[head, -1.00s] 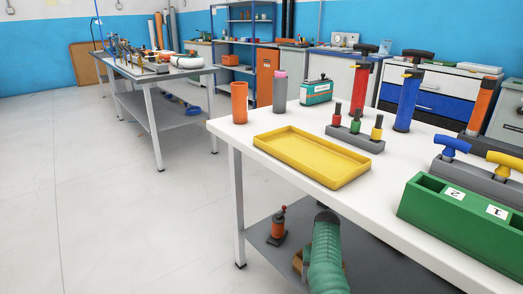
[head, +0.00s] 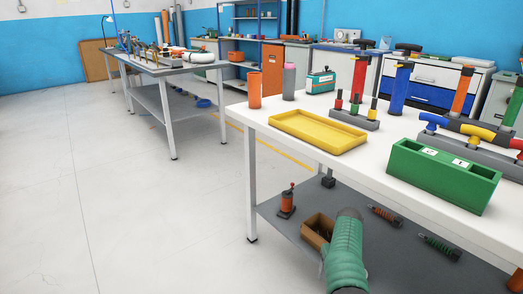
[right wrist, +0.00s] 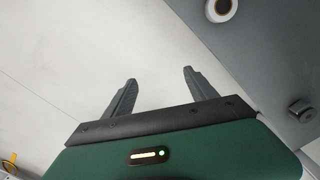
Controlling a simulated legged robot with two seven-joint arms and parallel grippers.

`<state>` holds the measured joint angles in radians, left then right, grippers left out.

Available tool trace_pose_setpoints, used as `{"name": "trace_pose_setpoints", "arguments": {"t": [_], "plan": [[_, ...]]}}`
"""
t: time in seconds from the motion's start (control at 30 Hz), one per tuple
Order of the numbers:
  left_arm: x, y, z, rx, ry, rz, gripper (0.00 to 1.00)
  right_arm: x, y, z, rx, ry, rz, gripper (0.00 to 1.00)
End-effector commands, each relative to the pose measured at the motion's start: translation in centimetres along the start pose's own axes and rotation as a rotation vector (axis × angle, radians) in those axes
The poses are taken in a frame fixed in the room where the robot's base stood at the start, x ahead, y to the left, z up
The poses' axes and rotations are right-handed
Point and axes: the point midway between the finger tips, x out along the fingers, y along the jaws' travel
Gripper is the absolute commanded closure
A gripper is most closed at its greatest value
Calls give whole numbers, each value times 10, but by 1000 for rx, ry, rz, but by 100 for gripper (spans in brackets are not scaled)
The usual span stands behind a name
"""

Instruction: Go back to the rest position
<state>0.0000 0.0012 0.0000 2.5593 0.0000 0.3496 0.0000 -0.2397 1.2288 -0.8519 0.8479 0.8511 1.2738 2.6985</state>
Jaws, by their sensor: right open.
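My right gripper (right wrist: 159,76) shows in the right wrist view with its two dark fingers spread apart and nothing between them. Pale floor lies beyond the fingertips, with a grey surface to the right. In the head view a green ribbed part, which looks like my right arm, rises from the bottom edge in front of the white table (head: 330,165). No gripper fingers are visible there. My left gripper and arm are not in view.
On the table are a yellow tray (head: 318,141), a green numbered box (head: 443,178), an orange cup (head: 254,88), a grey bottle (head: 289,82) and several pumps. The grey lower shelf (head: 378,252) holds a cardboard box (head: 317,232). Open floor (head: 140,225) lies to the left.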

Motion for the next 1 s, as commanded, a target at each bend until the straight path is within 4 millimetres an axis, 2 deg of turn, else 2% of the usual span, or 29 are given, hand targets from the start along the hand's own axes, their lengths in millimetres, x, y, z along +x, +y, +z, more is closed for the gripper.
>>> {"name": "trace_pose_setpoints", "arguments": {"t": [0.03, 0.27, 0.37, 0.43, 0.53, 0.7, 0.8, 1.0], "plan": [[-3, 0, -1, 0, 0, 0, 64, -11, -7, -3, -34, -11, 3, 34], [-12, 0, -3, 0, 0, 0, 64, -41, -40, -34, -328, -44, 4, 34], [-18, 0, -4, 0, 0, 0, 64, -55, -47, -58, -541, -55, 6, 34], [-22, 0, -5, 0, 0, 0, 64, -65, -46, -82, -751, -62, 5, 34], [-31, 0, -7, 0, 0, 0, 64, -82, -30, -128, -1176, -73, -4, 34], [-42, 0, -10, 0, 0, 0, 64, -104, 12, -204, -1970, -81, -68, 34], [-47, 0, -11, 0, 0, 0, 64, -113, 32, -241, -2375, -68, -129, 34], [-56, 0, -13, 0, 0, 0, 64, -124, 61, -310, -3097, 26, -280, 34]]}}
